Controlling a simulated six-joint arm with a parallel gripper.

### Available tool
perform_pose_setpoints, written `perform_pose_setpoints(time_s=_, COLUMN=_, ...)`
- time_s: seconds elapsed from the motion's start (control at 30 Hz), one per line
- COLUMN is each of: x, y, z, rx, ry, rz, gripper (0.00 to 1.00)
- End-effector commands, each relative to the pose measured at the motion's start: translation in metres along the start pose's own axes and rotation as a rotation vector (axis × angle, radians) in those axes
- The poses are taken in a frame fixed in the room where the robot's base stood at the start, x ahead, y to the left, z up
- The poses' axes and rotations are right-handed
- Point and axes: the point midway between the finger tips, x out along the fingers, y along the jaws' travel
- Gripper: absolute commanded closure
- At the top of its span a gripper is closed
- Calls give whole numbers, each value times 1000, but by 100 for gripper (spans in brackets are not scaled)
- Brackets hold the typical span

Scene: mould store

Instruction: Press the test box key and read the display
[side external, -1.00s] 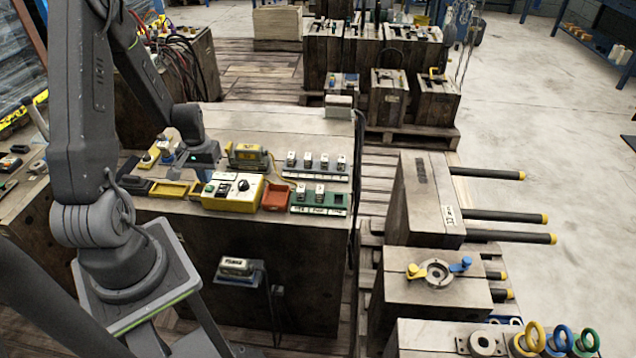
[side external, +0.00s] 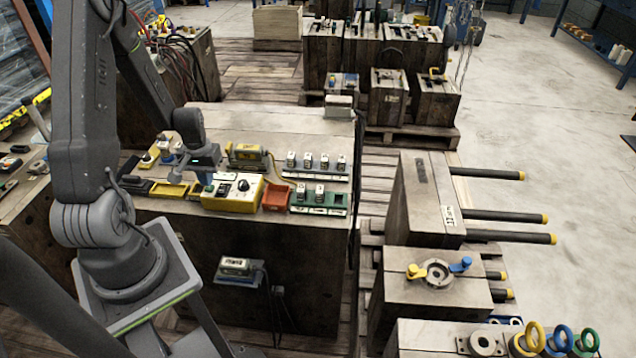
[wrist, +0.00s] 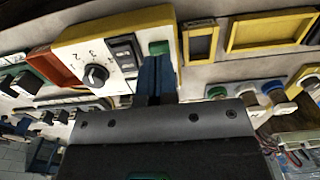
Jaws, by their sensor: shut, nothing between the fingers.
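The test box (side external: 232,203) is yellow with a pale top panel and sits on the wooden block's top; it also shows in the wrist view (wrist: 80,27). It has a green key (wrist: 158,48), a black knob (wrist: 96,76) and a dark window (wrist: 124,48), perhaps the display; no reading is legible. My gripper (side external: 208,180) is shut and empty, pointing down over the box's left end. In the wrist view its blue fingers (wrist: 152,68) end right beside the green key. I cannot tell whether they touch it.
An orange-red tray (side external: 276,197) and a green rack (side external: 320,200) stand right of the box. A yellow tray (side external: 169,189) is on its left. A yellow-green device (side external: 247,155) stands behind. Bare wood is clear further back.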

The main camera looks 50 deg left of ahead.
Motion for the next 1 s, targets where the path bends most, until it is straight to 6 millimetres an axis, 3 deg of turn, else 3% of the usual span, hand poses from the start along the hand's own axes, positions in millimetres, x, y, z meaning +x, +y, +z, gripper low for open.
perform_pose_setpoints(time_s=1.0, x=15, y=0, z=0, rx=0, ry=0, rz=0, gripper=100)
